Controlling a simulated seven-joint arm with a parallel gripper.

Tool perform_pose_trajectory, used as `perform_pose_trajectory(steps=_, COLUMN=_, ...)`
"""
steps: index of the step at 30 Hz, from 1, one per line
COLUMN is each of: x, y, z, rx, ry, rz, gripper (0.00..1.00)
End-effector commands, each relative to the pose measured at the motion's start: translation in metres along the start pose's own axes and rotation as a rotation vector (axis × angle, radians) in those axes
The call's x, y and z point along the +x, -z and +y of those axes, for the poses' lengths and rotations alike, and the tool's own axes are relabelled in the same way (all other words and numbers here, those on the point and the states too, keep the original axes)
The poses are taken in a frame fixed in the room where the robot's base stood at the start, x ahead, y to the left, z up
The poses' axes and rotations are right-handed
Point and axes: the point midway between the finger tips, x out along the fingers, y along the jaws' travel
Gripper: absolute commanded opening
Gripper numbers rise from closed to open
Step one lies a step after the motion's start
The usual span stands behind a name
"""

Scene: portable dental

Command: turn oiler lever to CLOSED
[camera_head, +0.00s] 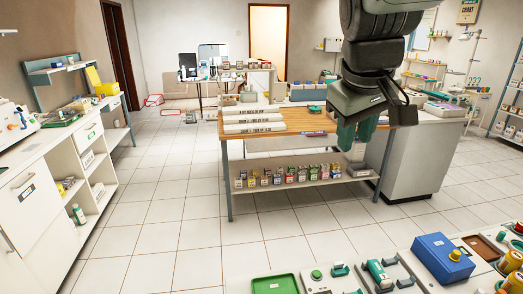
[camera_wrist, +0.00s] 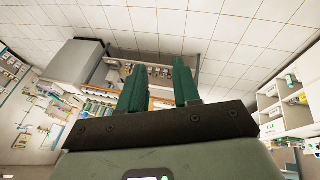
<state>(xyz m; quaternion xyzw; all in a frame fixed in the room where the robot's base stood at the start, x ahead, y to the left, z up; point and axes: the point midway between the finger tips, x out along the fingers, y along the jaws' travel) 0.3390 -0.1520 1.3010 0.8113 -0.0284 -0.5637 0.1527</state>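My gripper (camera_head: 356,143) hangs in the air at the upper right of the head view, well above and behind the near bench. In the wrist view its two green fingers (camera_wrist: 158,65) stand apart with nothing between them. The wrist view does not show this bench clearly.
A green tray (camera_head: 275,284) and yellow-orange cylinders (camera_head: 511,261) sit on the near bench. A wooden-topped table (camera_head: 292,127) stands beyond, with small jars (camera_head: 290,177) on its lower shelf. White cabinets (camera_head: 42,172) line the left. The tiled floor (camera_head: 170,220) between is clear.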

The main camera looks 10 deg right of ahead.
Motion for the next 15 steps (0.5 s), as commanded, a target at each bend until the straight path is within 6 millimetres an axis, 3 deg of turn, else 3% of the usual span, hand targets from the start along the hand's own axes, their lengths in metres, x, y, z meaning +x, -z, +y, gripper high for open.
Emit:
perform_pose_trajectory(steps=1, x=0.02, y=0.005, z=0.026, rx=-0.022, ry=-0.018, rz=-0.054, gripper=0.32)
perform_pose_trajectory(steps=4, x=0.058, y=0.008, z=0.075, rx=-0.094, ry=-0.043, rz=-0.146, gripper=0.32)
perform_pose_trajectory(steps=8, x=0.113, y=-0.006, z=0.139, rx=-0.185, ry=-0.044, rz=-0.266, gripper=0.32)
perform_pose_trajectory(steps=11, x=0.159, y=-0.031, z=0.187, rx=-0.251, ry=-0.022, rz=-0.356, gripper=0.32)
perform_pose_trajectory(steps=15, x=0.228, y=-0.086, z=0.246, rx=-0.341, ry=0.038, rz=-0.469, gripper=0.32)
